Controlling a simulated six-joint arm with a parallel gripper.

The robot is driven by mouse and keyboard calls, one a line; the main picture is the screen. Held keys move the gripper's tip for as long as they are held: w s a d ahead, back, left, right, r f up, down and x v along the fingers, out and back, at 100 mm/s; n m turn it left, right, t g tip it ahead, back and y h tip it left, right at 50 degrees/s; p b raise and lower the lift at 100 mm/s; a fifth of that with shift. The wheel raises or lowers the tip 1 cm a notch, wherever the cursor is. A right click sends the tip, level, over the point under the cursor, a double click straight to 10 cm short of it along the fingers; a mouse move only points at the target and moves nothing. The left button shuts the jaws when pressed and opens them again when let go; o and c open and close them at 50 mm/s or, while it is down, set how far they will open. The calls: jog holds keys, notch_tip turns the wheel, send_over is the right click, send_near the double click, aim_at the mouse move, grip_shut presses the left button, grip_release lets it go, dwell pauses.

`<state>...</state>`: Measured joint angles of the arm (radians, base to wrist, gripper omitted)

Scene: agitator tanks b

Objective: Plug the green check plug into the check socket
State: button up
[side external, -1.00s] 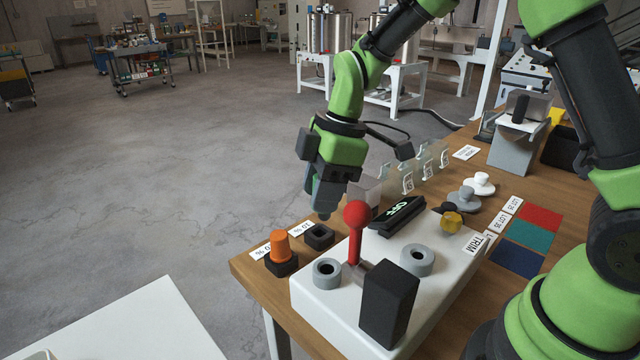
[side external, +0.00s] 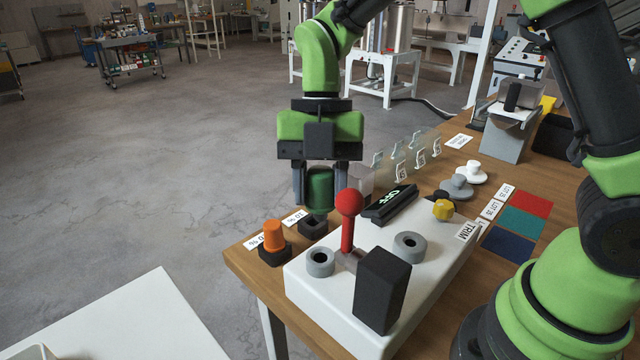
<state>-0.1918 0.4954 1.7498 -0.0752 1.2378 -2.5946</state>
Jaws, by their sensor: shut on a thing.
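The green plug (side external: 320,188) is held between the fingers of my gripper (side external: 323,194), which is shut on it and points down. The plug's lower end is close above the empty-looking black square holder (side external: 313,227) in the picture; I cannot tell the exact gap. Two grey ring sockets, one front left (side external: 320,262) and one right (side external: 409,246), stand on the white panel (side external: 330,295) with dark open centres. No readable label shows which is the check socket.
A red-knobbed lever (side external: 348,205) stands close right of the plug, with a black block (side external: 382,290) before it. An orange plug (side external: 273,235) sits in a neighbouring black holder (side external: 274,257). A dark OFF display (side external: 390,204) and clear upright tabs stand behind.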

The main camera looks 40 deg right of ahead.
jog(key=shift+f, duration=2.9)
jog(key=shift+f, duration=0.1)
jog(key=shift+f, duration=1.55)
jog(key=o, duration=1.1)
jog(key=shift+c, duration=0.2)
